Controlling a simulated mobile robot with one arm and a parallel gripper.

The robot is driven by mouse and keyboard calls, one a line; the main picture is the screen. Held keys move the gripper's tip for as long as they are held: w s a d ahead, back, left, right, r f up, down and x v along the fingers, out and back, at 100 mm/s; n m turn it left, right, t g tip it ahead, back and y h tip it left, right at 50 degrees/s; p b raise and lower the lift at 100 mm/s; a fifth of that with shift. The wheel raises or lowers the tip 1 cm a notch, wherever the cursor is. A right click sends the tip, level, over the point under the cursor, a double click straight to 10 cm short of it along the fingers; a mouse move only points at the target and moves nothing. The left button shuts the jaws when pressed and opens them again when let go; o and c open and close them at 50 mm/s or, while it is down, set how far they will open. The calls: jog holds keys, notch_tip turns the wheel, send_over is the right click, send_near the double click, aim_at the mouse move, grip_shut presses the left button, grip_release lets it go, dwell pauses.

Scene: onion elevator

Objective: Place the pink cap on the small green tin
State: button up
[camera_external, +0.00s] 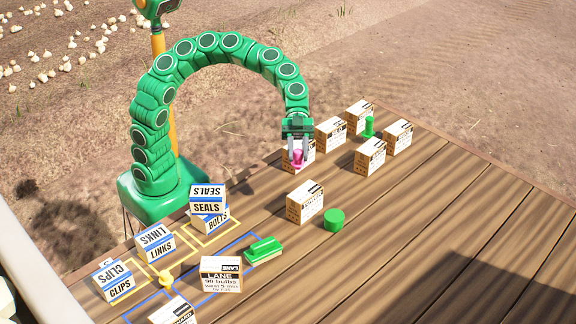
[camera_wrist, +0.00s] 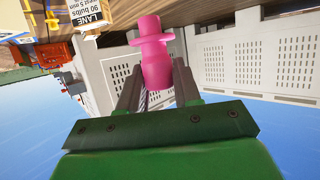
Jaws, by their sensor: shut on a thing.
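The pink cap (camera_external: 298,158) is a knobbed, stepped cylinder held between the fingers of my gripper (camera_external: 299,146), in front of a white-and-tan box. In the wrist view the pink cap (camera_wrist: 152,50) sits between my two grey fingers (camera_wrist: 150,95), its narrow end towards the gripper. A short green cylinder, which looks like the small green tin (camera_external: 334,220), stands on the deck right of and nearer than my gripper. Nothing stands on its top. I cannot make out the tin in the wrist view.
A printed box (camera_external: 305,203) stands just left of the tin. Several similar boxes surround a green knobbed piece (camera_external: 368,128) behind. A green block (camera_external: 264,250), a yellow knobbed piece (camera_external: 165,278) and labelled boxes stand front left. The wooden deck (camera_external: 430,230) is clear at right.

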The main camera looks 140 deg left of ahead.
jog(key=shift+w+a+f, duration=0.55)
jog(key=shift+w+f, duration=1.05)
jog(key=shift+w, duration=0.5)
jog(key=shift+w+a+f, duration=0.5)
jog(key=shift+w+f, duration=1.1)
jog(key=shift+w, duration=0.45)
jog(key=shift+w+a+f, duration=0.55)
jog(key=shift+w+f, duration=1.05)
jog(key=shift+w, duration=0.5)
jog(key=shift+f, duration=1.55)
jog(key=shift+f, duration=0.1)
jog(key=o, duration=1)
jog(key=shift+a+r, duration=0.15)
jog(key=shift+r, duration=0.05)
jog(key=v, duration=1.1)
jog(key=shift+s+a+r, duration=0.15)
jog(key=shift+s+a, duration=0.05)
jog(key=shift+s, duration=0.1)
